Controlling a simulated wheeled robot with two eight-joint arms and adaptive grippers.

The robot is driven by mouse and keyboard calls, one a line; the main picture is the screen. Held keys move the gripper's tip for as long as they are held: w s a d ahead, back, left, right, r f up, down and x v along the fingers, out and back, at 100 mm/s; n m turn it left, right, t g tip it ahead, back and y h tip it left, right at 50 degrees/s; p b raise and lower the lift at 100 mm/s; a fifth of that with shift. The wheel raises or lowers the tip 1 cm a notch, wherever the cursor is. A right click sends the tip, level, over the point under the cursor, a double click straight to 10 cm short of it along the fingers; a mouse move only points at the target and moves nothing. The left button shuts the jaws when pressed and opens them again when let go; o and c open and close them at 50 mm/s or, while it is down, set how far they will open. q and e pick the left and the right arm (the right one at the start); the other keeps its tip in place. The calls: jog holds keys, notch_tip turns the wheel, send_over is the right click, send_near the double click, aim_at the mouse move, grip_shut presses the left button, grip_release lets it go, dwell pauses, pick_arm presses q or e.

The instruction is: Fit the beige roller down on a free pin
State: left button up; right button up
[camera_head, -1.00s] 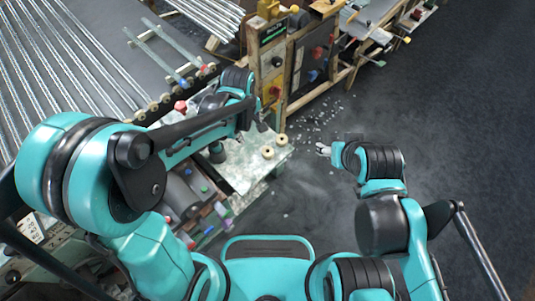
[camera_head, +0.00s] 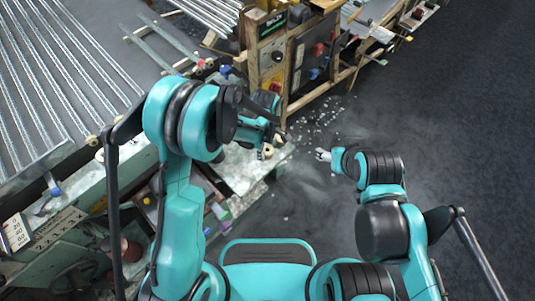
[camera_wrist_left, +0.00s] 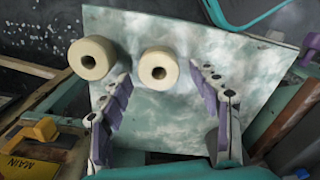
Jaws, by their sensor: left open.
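Two beige rollers stand on a pale green marbled board. In the left wrist view one roller (camera_wrist_left: 157,68) sits between the fingertips of my left gripper (camera_wrist_left: 160,76), which is open around it. The other roller (camera_wrist_left: 92,58) is beside it to the left, outside the fingers. In the head view my left gripper (camera_head: 262,143) is at the board (camera_head: 238,175); one roller (camera_head: 280,139) shows to its right and the other (camera_head: 267,151) is partly hidden by it. My right gripper (camera_head: 323,155) is right of the board, over the floor. I cannot make out a free pin.
A wooden-framed control cabinet (camera_head: 272,62) stands behind the board. White shards (camera_head: 315,118) lie on the dark floor. The floor (camera_head: 450,130) at the right is clear.

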pick_arm(q)
jog(key=shift+f, duration=0.35)
jog(key=shift+r, duration=0.1)
jog(key=c, duration=1.2)
